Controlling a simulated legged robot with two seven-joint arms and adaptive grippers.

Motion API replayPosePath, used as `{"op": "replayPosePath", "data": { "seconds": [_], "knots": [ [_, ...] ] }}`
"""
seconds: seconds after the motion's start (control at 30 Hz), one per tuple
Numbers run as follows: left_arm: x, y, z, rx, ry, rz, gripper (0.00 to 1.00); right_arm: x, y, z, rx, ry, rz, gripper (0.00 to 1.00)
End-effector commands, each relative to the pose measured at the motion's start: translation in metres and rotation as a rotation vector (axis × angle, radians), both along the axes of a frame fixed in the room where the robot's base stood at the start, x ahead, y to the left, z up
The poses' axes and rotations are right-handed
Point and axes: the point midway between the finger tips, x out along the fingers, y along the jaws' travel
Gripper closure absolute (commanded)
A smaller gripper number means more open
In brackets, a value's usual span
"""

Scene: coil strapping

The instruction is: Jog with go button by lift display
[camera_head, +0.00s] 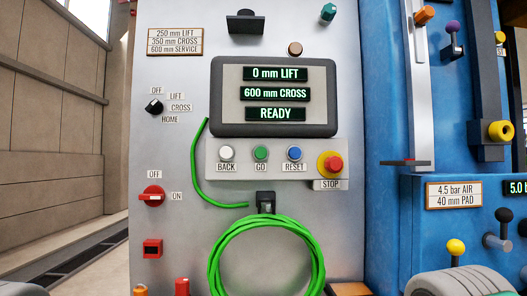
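The grey control panel (350,230) fills the middle of the head view. Its dark-framed display (273,131) reads 0 mm LIFT on the top line, 600 mm CROSS below it and READY at the bottom. The green GO button (261,154) sits under the display, between the white BACK button (227,153) and the blue RESET button (294,153). A black selector knob (155,107) at the left has the labels OFF, LIFT, CROSS and HOME around it; its exact setting is hard to tell. Neither gripper can be made out in view.
A red and yellow STOP button (330,164) sits right of RESET. A red OFF/ON switch (153,197) is at the left. A green hose coil (267,258) hangs below the buttons, its loose end curving up left of them. A blue machine (390,100) with levers stands at right.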

Motion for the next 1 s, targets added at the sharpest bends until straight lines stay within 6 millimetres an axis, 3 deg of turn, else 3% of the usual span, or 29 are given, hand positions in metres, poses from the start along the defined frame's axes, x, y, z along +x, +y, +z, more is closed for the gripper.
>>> {"op": "replayPosePath", "data": {
  "seconds": [0.43,0.53,0.57,1.0],
  "knots": [
    [0.0000,0.0000,0.0000,0.000,0.000,0.000,0.66,0.0000,0.0000,0.0000,0.000,0.000,0.000,0.60],
    [0.0000,0.0000,0.0000,0.000,0.000,0.000,0.66,0.0000,0.0000,0.0000,0.000,0.000,0.000,0.95],
    [0.0000,0.0000,0.0000,0.000,0.000,0.000,0.66,0.0000,0.0000,0.0000,0.000,0.000,0.000,1.00],
    [0.0000,0.0000,0.0000,0.000,0.000,0.000,0.66,0.0000,0.0000,0.0000,0.000,0.000,0.000,1.00]
  ]
}}
